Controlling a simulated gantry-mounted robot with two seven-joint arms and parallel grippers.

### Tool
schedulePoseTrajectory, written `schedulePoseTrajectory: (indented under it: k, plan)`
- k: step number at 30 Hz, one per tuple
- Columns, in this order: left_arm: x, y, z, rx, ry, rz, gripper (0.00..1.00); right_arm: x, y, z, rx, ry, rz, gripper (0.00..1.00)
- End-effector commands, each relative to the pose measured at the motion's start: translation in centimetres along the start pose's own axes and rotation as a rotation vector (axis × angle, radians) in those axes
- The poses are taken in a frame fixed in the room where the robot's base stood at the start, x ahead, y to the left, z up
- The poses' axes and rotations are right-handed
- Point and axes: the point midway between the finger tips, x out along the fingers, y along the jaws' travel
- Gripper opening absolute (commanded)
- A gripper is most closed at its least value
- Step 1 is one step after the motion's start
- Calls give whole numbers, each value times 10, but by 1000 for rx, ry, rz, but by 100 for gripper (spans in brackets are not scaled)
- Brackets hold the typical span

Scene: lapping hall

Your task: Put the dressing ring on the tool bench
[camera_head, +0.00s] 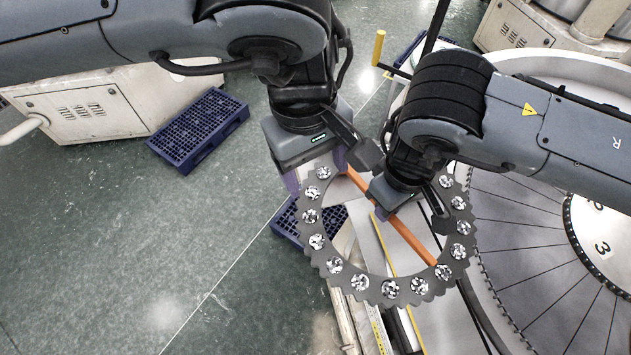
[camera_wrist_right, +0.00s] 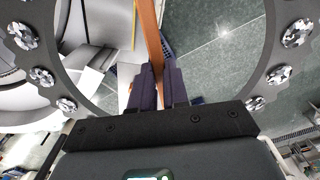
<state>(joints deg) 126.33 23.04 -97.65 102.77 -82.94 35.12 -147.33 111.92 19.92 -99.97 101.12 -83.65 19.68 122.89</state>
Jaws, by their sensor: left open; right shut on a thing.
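The dressing ring (camera_head: 334,266) is a grey toothed ring set with several shiny studs, with an orange bar (camera_head: 412,236) across its middle. My right gripper (camera_head: 384,209) is shut on this bar; in the right wrist view the purple fingers (camera_wrist_right: 158,90) stand on both sides of it. The ring appears held up, above the floor and the edge of the round machine. My left gripper (camera_head: 316,172) is open at the ring's upper left, near the bar's far end; whether it touches the ring is unclear. I cannot clearly make out a tool bench.
The large round lapping machine (camera_head: 520,225) fills the right side. Blue pallets (camera_head: 198,130) lie on the green floor, one partly under the ring. A cream cabinet (camera_head: 85,108) stands at upper left, a yellow post (camera_head: 379,48) behind the arms. The lower-left floor is clear.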

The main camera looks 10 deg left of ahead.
Motion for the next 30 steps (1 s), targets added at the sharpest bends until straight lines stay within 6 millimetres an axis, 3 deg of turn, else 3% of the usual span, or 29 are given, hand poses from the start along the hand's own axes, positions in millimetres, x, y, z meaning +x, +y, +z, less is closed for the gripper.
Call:
schedulePoseTrajectory:
  k: [6,13,30]
  plan:
    - [5,-12,20,258,48,-70,72,-2,0,-1,0,4,1,0]
    - [20,-16,24,328,54,-92,72,-2,0,-1,0,4,1,0]
    - [104,-22,18,325,54,-89,72,-2,0,-1,0,4,1,0]
